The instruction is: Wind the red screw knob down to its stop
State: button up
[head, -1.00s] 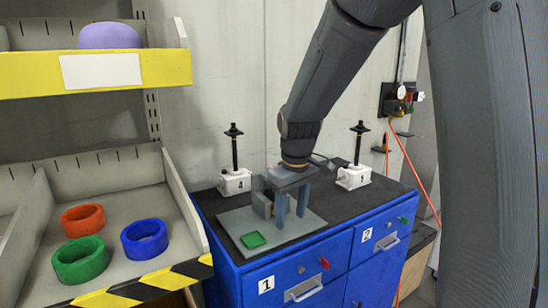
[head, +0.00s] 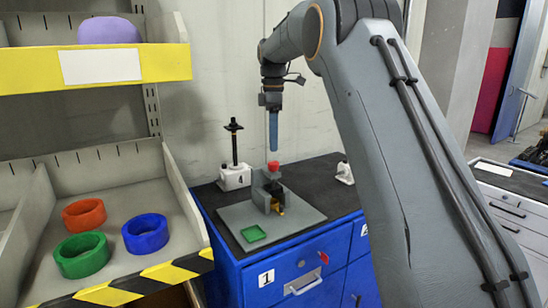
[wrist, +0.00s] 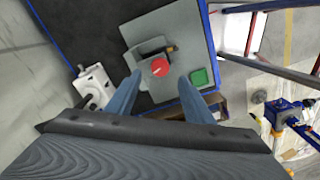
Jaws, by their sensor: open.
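The red screw knob (head: 273,166) sits on top of a small grey fixture (head: 262,187), which stands on a grey base plate (head: 290,220) on the cabinet top. My gripper (head: 273,148) points straight down above the knob, with a finger lined up over it in the head view. In the wrist view the knob (wrist: 160,68) shows beyond and between the two spread fingertips (wrist: 160,80). The gripper is open and empty. The exact height between fingertips and knob is hard to tell.
A green square (head: 254,233) lies on the plate's front corner. A white screw jack (head: 235,178) stands behind left; another (head: 345,173) is partly hidden by my arm. A shelf with coloured rings (head: 84,254) stands left of the blue cabinet (head: 300,262).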

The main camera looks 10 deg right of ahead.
aim_at(273, 163)
notch_tip(273, 163, down, 7)
jog(key=p, duration=0.2)
jog(key=shift+r+p, duration=0.15)
jog(key=shift+p, duration=0.2)
jog(key=c, duration=1)
jog(key=shift+c, duration=0.2)
jog(key=shift+m, duration=0.4)
